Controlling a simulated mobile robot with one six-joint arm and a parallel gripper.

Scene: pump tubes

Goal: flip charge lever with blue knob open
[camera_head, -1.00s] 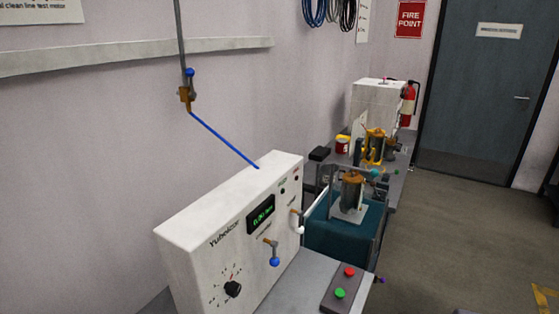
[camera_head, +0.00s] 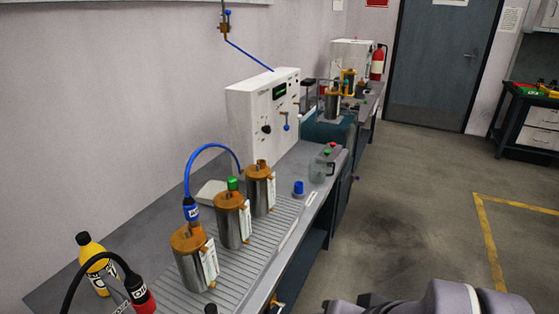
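The charge lever with a blue knob (camera_head: 286,126) is on the front panel of the white test machine (camera_head: 262,115). Its short arm hangs down from a brass-coloured pivot, with the blue knob at the bottom. The lever is small in this view. Rounded pale parts of my own arm show at the bottom right, well away from the lever. My gripper cannot be made out.
The bench (camera_head: 62,298) runs along the wall. Several metal cylinders with copper-coloured tops stand on its ribbed area, one with a blue hose (camera_head: 211,148). A yellow bottle (camera_head: 95,262) stands at the near left. A control box (camera_head: 323,163) sits beside the machine. The floor (camera_head: 405,190) right of the bench is clear.

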